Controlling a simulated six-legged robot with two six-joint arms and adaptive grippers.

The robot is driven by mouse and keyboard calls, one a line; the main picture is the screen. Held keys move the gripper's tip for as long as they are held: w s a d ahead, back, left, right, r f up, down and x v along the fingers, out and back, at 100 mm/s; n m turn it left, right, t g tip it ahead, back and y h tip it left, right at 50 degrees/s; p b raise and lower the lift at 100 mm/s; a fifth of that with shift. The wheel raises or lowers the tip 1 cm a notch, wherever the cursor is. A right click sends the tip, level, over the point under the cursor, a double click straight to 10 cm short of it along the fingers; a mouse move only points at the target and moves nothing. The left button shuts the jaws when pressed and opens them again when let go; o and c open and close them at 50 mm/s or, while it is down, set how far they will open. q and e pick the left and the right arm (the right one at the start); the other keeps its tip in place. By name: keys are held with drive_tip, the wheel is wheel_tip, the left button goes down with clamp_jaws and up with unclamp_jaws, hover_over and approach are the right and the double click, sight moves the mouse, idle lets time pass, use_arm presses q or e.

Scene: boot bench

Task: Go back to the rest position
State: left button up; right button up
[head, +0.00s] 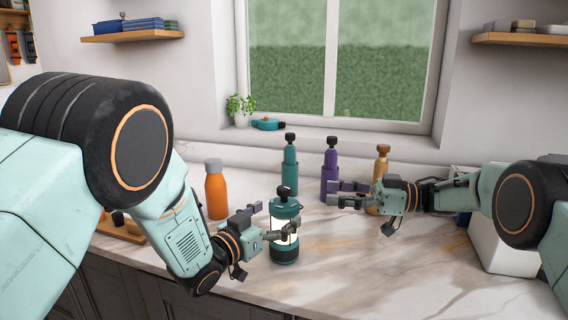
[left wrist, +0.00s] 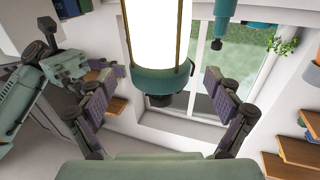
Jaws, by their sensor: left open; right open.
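My left gripper (head: 272,220) is open at the green lantern (head: 285,252), which stands upright on the marble counter. In the left wrist view, which looks upside down, the lantern (left wrist: 157,82) shows between the spread fingers of the left gripper (left wrist: 157,108), with gaps at both sides. My right gripper (head: 342,193) is open and empty above the counter, in front of the purple bottle (head: 330,160). My right arm also shows at the left of the left wrist view.
An orange bottle (head: 216,195) stands left of the lantern. A teal bottle (head: 290,170) and a bronze bottle (head: 381,165) stand behind, near the window. A white box (head: 505,245) is at the right under my right arm. The counter's front middle (head: 370,275) is clear.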

use_arm(q)
drive_tip(key=x, duration=0.3)
drive_tip(key=shift+w+d, duration=0.15)
drive_tip(key=shift+w, duration=0.1)
drive_tip(key=shift+w+d, duration=0.15)
drive_tip(key=shift+w, duration=0.05)
use_arm(e)
drive_tip(key=a, duration=0.4)
drive_tip(key=shift+w+a, duration=0.3)
drive_tip(key=shift+d, duration=0.15)
